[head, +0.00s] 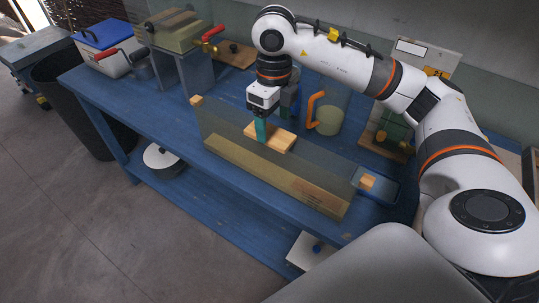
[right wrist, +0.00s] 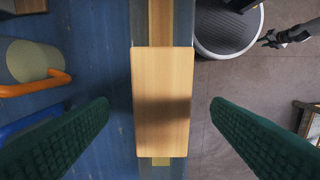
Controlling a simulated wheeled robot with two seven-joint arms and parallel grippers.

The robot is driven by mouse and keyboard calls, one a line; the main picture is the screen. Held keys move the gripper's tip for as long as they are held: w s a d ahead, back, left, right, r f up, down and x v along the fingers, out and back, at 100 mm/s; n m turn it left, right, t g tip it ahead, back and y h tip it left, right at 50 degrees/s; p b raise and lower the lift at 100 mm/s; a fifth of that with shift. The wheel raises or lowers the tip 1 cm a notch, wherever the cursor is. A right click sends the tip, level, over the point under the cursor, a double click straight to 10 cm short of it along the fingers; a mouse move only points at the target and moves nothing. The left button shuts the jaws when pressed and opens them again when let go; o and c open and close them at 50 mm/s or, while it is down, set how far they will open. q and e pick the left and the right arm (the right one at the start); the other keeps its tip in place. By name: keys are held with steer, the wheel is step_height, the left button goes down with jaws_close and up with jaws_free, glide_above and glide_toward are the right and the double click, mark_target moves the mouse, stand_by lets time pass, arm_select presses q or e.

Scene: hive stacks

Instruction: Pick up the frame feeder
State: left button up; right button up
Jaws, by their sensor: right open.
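The frame feeder (head: 222,131) is a long, narrow, see-through box with a wooden bar along its foot and small wooden end lugs. It stands lengthwise on the blue bench. A pale wooden block (head: 283,140) sits at the middle of its top; the block also shows in the right wrist view (right wrist: 163,75). My right gripper (head: 262,130) is over this block, pointing down. In the right wrist view its green ribbed fingers (right wrist: 160,104) are open, one on each side of the block with gaps. A dark gripper (right wrist: 290,37), apparently my left, shows small at that view's upper right; its jaws are unclear.
A green mug (head: 329,121) with an orange handle stands close behind the feeder. A blue tray (head: 382,190) lies by its right end. A hive box (head: 182,72) and a white, blue-lidded box (head: 107,58) stand at the bench's left. The bench front drops to grey floor.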

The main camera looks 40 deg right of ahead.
mark_target(270, 132)
steer(key=shift+w+a+f+p, duration=0.15)
steer(key=shift+f+p, duration=0.15)
steer(key=shift+f, duration=1.3)
steer(key=shift+w+f+p, duration=0.1)
steer(key=shift+f+p, duration=0.15)
steer(key=shift+f, duration=1.3)
steer(key=shift+c, duration=0.5)
jaws_close()
steer(key=shift+w+r, duration=0.1)
steer(key=shift+r, duration=0.05)
